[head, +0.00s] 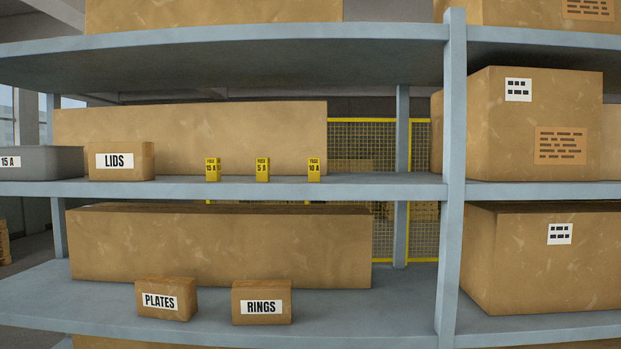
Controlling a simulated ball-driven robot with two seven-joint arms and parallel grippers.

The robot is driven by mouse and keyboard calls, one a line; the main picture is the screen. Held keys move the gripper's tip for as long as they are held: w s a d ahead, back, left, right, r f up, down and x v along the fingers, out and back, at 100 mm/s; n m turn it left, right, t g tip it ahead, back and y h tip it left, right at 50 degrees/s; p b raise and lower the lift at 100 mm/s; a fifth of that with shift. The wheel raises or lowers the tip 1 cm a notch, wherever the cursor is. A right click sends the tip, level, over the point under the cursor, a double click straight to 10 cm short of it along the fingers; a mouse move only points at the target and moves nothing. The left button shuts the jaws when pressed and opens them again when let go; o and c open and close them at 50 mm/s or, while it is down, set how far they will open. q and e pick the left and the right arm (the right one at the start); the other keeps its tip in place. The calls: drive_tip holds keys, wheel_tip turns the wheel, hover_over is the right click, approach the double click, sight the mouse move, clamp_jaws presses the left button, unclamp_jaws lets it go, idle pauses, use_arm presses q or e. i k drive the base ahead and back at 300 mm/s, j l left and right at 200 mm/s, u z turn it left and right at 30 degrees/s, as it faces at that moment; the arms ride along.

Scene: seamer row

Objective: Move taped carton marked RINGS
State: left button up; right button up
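The carton marked RINGS (262,290) is a small brown box with a white label in black letters. It stands upright on the lower shelf (400,310), near the front edge, in the lower middle of the head view. A long brown carton (220,245) stands behind it. I cannot make out any tape on the RINGS carton. Neither of my grippers is in the head view.
The carton marked PLATES (166,300) stands left of RINGS with a small gap. The shelf right of RINGS is clear up to a grey upright post (452,180). Above are the LIDS carton (122,161), a grey bin (40,163) and yellow fuse boxes (262,170).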

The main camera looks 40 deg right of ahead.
sight(264, 301)
drive_tip(key=i+z, duration=0.1)
drive_tip(key=z, duration=0.35)
drive_tip(key=i+j+z, duration=0.1)
drive_tip(key=z, duration=0.4)
drive_tip(key=i+j+z, duration=0.1)
drive_tip(key=j+z, duration=0.15)
drive_tip(key=z, duration=0.2)
